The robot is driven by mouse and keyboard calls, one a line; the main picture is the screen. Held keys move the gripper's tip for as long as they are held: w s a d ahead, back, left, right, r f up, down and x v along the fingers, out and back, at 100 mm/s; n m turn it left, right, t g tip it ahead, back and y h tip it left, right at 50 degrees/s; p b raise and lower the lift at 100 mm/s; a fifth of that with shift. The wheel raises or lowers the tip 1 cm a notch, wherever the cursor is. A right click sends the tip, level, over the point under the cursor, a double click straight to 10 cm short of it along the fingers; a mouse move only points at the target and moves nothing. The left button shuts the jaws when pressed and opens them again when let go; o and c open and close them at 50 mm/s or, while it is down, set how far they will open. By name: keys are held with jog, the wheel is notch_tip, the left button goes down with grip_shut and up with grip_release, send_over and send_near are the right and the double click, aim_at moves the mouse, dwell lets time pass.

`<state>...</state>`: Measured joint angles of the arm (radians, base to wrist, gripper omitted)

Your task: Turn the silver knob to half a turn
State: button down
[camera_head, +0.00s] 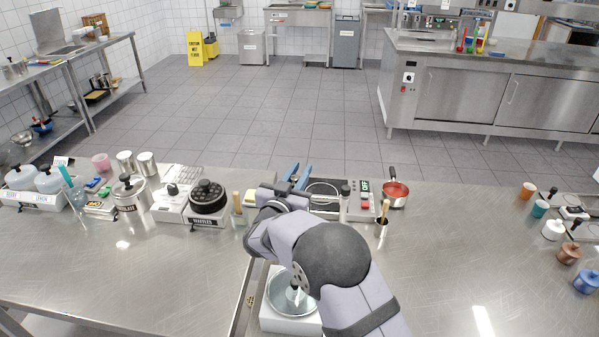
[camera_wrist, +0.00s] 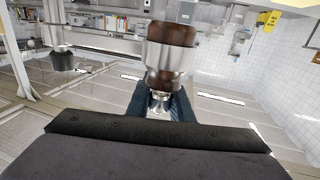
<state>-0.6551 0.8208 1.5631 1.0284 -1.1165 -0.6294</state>
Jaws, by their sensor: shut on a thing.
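My gripper (camera_wrist: 160,105) has its two dark blue fingers closed around a small silver knob (camera_wrist: 158,96) in the wrist view. A larger brown and silver cylinder (camera_wrist: 170,52) stands right beyond the fingertips there; I cannot tell whether it is one piece with the knob. In the head view my gripper (camera_head: 300,174) shows as blue fingers near the back edge of the steel counter. The knob cannot be made out there, and its turn angle cannot be read.
Right of my gripper stand a device with a green display (camera_head: 365,187) and a red pan (camera_head: 395,193). A black round waffle maker (camera_head: 208,197) stands to the left. A glass-lidded white unit (camera_head: 290,318) lies partly under my arm.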

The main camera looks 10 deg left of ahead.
jog(key=shift+h, duration=0.3)
jog(key=shift+s+d+f+m+g+h, duration=0.15)
jog(key=shift+d+m+g+h, duration=0.1)
jog(key=shift+m+g+h, duration=0.6)
jog(key=shift+s+d+r+m+g+h, duration=0.1)
jog(key=shift+d+m+g+h, duration=0.25)
jog(key=shift+m+h, duration=0.9)
jog(key=shift+s+d+f+m+g+h, duration=0.15)
jog(key=shift+m+g+h, duration=0.5)
jog(key=shift+h, duration=0.75)
jog(key=shift+d+r+m+g+h+b, duration=0.1)
jog(key=shift+r+m+g+h+b, duration=0.15)
jog(key=shift+g+h+b, duration=0.1)
jog(key=c, duration=1.6)
grip_release()
jog(key=shift+b+v, duration=1.25)
jog(key=shift+v, duration=2.45)
